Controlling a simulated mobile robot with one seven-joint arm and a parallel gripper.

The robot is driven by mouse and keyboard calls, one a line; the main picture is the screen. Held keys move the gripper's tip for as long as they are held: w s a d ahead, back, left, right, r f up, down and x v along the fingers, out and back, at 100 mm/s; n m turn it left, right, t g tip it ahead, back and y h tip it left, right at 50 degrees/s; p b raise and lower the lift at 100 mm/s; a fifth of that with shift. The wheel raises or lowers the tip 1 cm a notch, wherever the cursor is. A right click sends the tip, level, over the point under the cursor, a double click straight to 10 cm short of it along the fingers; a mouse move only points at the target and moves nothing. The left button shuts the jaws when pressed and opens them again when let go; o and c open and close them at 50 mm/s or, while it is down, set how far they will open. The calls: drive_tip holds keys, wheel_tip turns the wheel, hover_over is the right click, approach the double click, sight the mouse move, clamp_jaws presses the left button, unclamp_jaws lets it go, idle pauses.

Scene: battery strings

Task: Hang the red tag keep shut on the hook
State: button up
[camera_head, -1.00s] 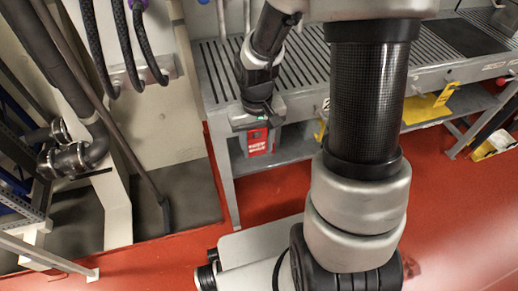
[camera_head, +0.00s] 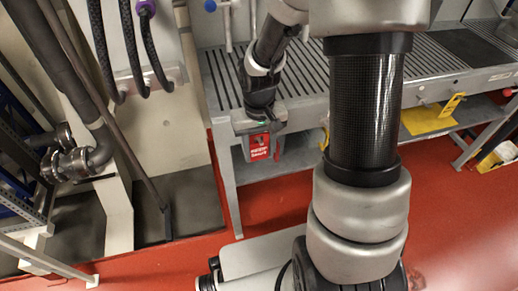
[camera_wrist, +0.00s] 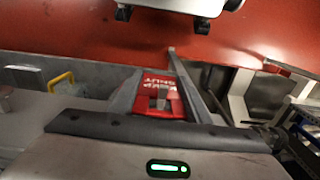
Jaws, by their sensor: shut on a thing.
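The red tag (camera_head: 259,147) with white lettering hangs below my gripper (camera_head: 262,125), in front of the grey bench's left end. In the wrist view the tag (camera_wrist: 160,97) is held between the two fingers of my gripper (camera_wrist: 172,75), which is shut on it. Its lettering there reads upside down, and part of the tag is covered by the fingers and the palm edge. I cannot make out with certainty which fitting is the hook in either view.
The slatted grey bench (camera_head: 228,75) stands behind my gripper, with a lower shelf. Black hoses (camera_head: 108,45) hang on the wall at left, beside pipes (camera_head: 75,163). Red floor is open in front.

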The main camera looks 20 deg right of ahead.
drive_tip(key=o, duration=1.1)
wheel_tip(320, 180, up, 18)
drive_tip(key=p, duration=0.5)
drive_tip(key=shift+f, duration=0.25)
drive_tip(key=s+r+t, duration=0.6)
drive_tip(key=s+r, duration=0.7)
drive_tip(key=s, duration=0.1)
wheel_tip(320, 180, up, 20)
drive_tip(key=p, duration=2)
drive_tip(key=shift+w+r+p, duration=0.2)
drive_tip(key=shift+w+p, duration=0.1)
drive_tip(key=shift+p, duration=0.1)
